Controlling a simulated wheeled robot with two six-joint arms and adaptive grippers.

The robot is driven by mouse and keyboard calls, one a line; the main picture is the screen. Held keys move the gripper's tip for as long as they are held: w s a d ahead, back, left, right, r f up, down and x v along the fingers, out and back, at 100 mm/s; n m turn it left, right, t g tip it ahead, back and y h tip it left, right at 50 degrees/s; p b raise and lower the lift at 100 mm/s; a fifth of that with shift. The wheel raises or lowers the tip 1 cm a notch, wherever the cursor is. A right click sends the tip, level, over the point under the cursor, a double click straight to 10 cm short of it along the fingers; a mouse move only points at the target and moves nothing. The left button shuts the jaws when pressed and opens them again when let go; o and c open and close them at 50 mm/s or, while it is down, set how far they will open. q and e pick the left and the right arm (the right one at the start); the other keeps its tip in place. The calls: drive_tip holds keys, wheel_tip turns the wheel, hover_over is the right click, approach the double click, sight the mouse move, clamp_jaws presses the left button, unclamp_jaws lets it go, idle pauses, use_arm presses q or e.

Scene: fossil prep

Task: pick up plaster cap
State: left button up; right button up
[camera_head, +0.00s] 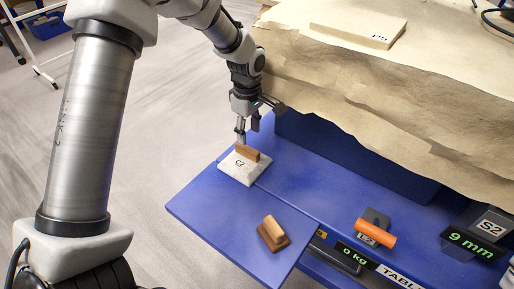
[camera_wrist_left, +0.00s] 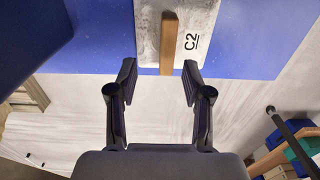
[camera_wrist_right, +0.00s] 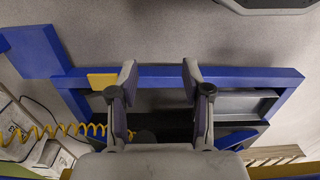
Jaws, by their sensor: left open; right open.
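The plaster cap (camera_head: 233,175) is a whitish square slab marked C2 with a wooden bar handle (camera_head: 248,153) on top. It lies at the left edge of the blue table. In the left wrist view the cap (camera_wrist_left: 205,40) is at the top, with its handle (camera_wrist_left: 168,42) pointing toward the gap between my fingers. My left gripper (camera_head: 258,124) is open and empty, just behind the cap in the head view. In the left wrist view its fingers (camera_wrist_left: 158,76) are apart, short of the handle. My right gripper (camera_wrist_right: 158,78) is open and empty in the right wrist view.
A wooden block with a handle (camera_head: 272,234) lies on the front blue panel (camera_head: 225,220). An orange cylinder (camera_head: 376,233) and a 9 mm display (camera_head: 470,244) are to the right. A paper-covered bench (camera_head: 370,110) with a P5 slab (camera_head: 358,30) rises behind.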

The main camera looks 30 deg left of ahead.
sight(247, 148)
use_arm(q)
drive_tip(key=shift+s+f, duration=0.25)
drive_tip(key=shift+f, duration=0.3)
drive_tip(key=shift+s+f, duration=0.25)
drive_tip(key=shift+f, duration=0.25)
wheel_tip(247, 148, down, 5)
drive_tip(key=shift+r+b, duration=0.1)
drive_tip(key=shift+b, duration=0.85)
use_arm(e)
drive_tip(key=shift+s+f, duration=0.25)
drive_tip(key=shift+f, duration=0.65)
use_arm(q)
clamp_jaws()
